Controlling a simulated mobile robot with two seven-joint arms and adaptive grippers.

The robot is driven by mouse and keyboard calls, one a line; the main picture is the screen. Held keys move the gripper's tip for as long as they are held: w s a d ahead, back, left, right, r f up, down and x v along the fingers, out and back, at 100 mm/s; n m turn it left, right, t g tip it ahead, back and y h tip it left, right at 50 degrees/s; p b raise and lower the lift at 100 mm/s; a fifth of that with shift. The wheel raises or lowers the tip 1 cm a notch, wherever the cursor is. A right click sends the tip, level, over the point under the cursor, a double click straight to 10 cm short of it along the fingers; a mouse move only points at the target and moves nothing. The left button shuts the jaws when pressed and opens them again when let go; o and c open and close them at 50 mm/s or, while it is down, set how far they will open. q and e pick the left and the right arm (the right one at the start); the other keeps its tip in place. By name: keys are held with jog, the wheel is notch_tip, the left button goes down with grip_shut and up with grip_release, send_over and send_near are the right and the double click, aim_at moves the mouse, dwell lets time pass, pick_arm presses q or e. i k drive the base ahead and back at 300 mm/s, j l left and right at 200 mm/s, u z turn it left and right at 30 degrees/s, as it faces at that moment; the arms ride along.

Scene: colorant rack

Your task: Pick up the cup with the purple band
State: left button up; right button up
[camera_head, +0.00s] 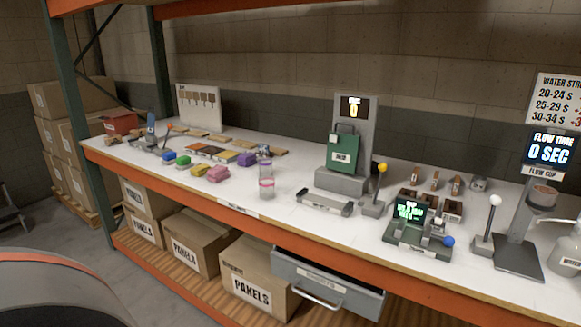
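A clear cup with a purple band (265,165) stands near the middle of the white shelf top, right of the coloured blocks. A clear cup with a pink band (266,190) shows just below it in the picture, nearer the front edge. The two overlap in this view, and I cannot tell whether they touch. Neither of my grippers is in view, and nothing is seen holding the cups.
Blue, green, yellow, pink and purple blocks (218,174) lie left of the cups. A grey stand with a green container (343,149) is behind right. A metal tray (324,202) lies right. The shelf's orange front edge (190,200) runs below; an open drawer (327,283) juts out.

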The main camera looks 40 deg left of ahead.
aim_at(266, 167)
jog(key=j+z, duration=0.25)
jog(key=j, duration=0.2)
jog(key=k+j+z, duration=0.25)
jog(key=j, duration=0.2)
jog(key=j+z, duration=0.1)
jog(key=j, duration=0.3)
jog(key=k+j, duration=0.15)
jog(key=j, duration=0.25)
jog(key=k+j+z, duration=0.15)
jog(key=j, duration=0.6)
jog(key=k+j+z, duration=0.15)
jog(key=j, duration=0.25)
